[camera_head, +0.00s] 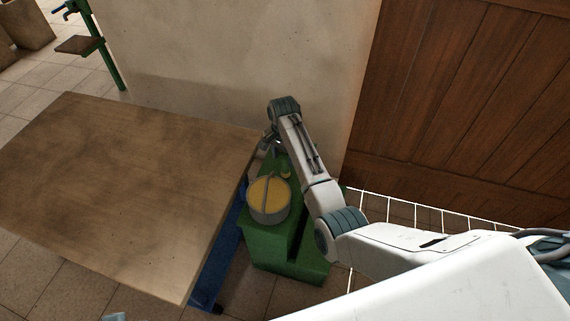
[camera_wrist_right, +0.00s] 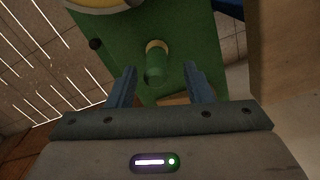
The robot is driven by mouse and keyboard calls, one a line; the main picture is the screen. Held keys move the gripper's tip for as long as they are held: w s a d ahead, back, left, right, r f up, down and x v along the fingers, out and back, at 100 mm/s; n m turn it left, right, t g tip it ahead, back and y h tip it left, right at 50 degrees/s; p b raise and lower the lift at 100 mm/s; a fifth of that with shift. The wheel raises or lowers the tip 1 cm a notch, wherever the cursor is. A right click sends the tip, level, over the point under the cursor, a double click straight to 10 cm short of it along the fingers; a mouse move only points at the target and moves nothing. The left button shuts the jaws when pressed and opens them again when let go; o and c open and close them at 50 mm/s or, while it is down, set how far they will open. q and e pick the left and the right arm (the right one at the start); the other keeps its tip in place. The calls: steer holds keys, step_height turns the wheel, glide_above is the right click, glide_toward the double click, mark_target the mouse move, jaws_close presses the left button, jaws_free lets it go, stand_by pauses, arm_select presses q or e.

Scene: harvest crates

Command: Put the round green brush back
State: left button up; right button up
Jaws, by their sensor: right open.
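The round green brush (camera_wrist_right: 156,65), with a green handle and a tan band at its far end, is on the green stand (camera_wrist_right: 192,38) in the right wrist view. In the head view a small yellowish thing (camera_head: 286,174) behind the pot may be part of it. My right gripper (camera_wrist_right: 160,86) is open, its two blue fingers on either side of the handle's near end, with gaps visible. It also shows small in the head view (camera_head: 268,146), at the far end of the stand. A pale blue tip (camera_head: 114,316) at the bottom edge may be my left gripper; its jaws are hidden.
A round grey pot (camera_head: 270,214) with yellow contents and a bar across it stands on the green stand. A wooden table (camera_head: 125,185) is close on the left. A beige wall (camera_head: 235,65) rises behind, and a wooden panel (camera_head: 460,95) stands at right.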

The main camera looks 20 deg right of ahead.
step_height(320, 180, up, 6)
steer(key=shift+f+p, duration=0.1)
steer(key=shift+p, duration=0.2)
steer(key=s+d+f+n+t, duration=0.1)
steer(key=s+d+f+n, duration=0.15)
steer(key=s, duration=0.65)
steer(key=s+d+f+n+t, duration=0.1)
steer(key=s+d+n, duration=0.15)
steer(key=s, duration=0.75)
steer(key=s+d+f+n+t, duration=0.1)
steer(key=s+d+f+n, duration=0.15)
steer(key=s, duration=0.65)
steer(key=s+d+r+n, duration=0.1)
steer(key=s+r+n, duration=0.2)
steer(key=s, duration=0.8)
steer(key=shift+s+r+n+h, duration=0.2)
steer(key=shift+r+n+h, duration=0.15)
steer(key=shift+n+h, duration=0.1)
steer(key=shift+c, duration=1.2)
arm_select(q)
steer(key=shift+w+a+f+g, duration=0.1)
steer(key=shift+w+f+g, duration=0.1)
steer(key=shift+f, duration=0.4)
steer(key=shift+w+f+g, duration=0.1)
steer(key=shift+w+f, duration=0.1)
steer(key=shift+f, duration=0.35)
arm_select(e)
steer(key=shift+d, duration=0.15)
